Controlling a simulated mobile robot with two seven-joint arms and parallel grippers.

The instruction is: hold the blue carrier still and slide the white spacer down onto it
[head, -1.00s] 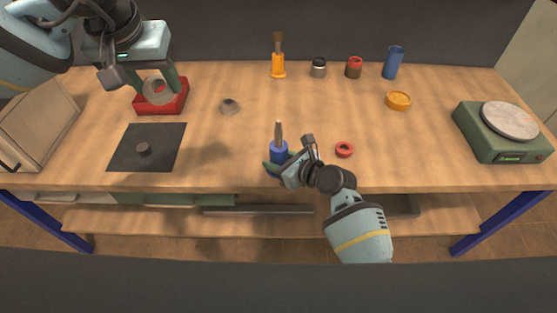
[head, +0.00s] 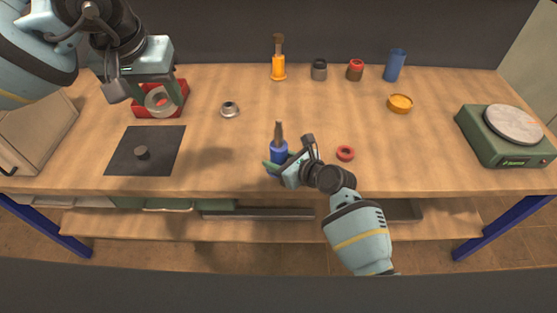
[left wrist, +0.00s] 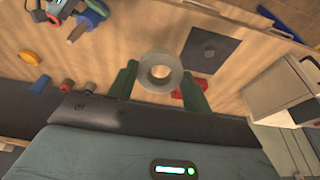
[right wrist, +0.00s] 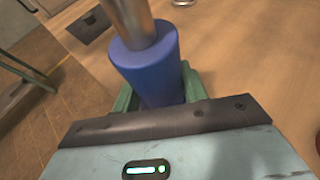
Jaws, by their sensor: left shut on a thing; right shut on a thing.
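The blue carrier (head: 279,149) stands upright near the table's front edge, with a metallic post (right wrist: 133,22) rising from its top. It also shows large in the right wrist view (right wrist: 147,70). My right gripper (head: 274,167) is shut around its side, low down. The white spacer (left wrist: 177,74), a pale grey-white ring with a round hole, is held between the fingers of my left gripper (left wrist: 158,80), which is shut on it. In the head view the spacer (head: 149,104) is in the air at the upper left, apart from the carrier, overlapping a red block behind it.
The red block (head: 181,92) and a dark mat with a small knob (head: 120,157) are on the left. A metal ring piece (head: 230,109) lies between spacer and carrier. A red ring (head: 345,153) lies right of the carrier. A green scale (head: 497,148) stands far right.

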